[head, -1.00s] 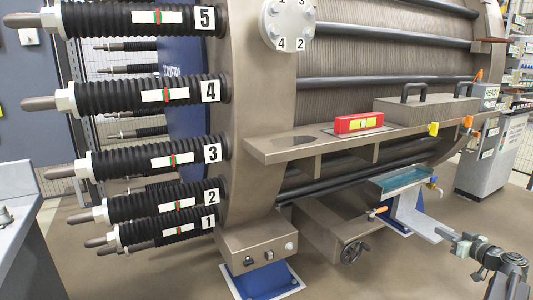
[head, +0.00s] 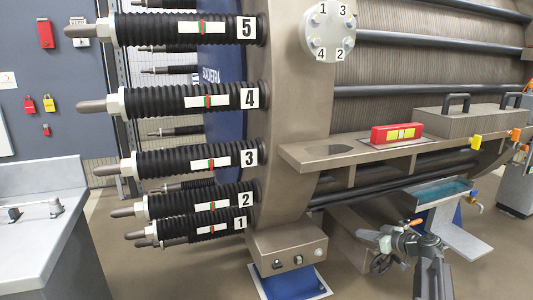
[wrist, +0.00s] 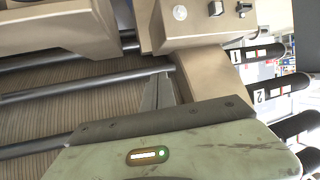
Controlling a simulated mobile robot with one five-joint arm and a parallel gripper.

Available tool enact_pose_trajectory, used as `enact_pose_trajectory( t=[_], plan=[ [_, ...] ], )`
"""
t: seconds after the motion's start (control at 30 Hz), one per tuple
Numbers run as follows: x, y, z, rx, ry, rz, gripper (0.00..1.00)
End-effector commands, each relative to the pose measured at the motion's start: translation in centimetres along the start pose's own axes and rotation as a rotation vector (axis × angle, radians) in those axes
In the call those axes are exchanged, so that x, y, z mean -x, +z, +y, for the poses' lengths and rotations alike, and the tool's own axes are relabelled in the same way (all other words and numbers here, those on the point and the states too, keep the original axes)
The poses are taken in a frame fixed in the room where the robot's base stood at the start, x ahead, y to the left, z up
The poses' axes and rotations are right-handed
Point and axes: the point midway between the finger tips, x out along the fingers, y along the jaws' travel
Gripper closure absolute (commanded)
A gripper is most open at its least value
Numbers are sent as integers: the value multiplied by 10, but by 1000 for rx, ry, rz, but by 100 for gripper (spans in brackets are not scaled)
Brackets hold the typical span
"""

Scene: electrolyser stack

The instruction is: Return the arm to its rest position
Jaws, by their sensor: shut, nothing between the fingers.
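My gripper (head: 364,234) shows small at the lower right in the head view, at the end of my grey arm (head: 425,245). It is shut and empty, in front of the stack's lower frame. It looks clear of the stack, though the exact gap is hard to tell. The wrist view is tilted and shows the stack's ribbed side, grey rods and black ribbed sleeves (wrist: 265,90). A worn pale green housing with a lit green light fills its lower part.
Black sleeved rods (head: 185,102), numbered 1 to 5, jut left from the stack. A shelf (head: 340,155) carries a red level (head: 397,133). A teal-lined tray (head: 440,192) sits at the right. A grey bench (head: 40,185) stands at the left; the floor between looks clear.

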Motion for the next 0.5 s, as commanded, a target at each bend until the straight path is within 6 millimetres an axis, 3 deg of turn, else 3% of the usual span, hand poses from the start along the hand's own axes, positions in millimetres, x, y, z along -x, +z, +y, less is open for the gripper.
enact_pose_trajectory(
  t=[0.03,0.1,0.23,0.37,0.4,0.5],
  plan=[
    [-25,-6,-44,16,-64,-45,100],
    [-54,-4,-98,26,-145,-126,100],
    [-87,11,-194,24,-265,-309,100],
    [-92,38,-273,-3,-318,-529,100],
    [-88,48,-293,-17,-316,-607,100],
    [-64,78,-328,-80,-246,-823,100]
  ],
)
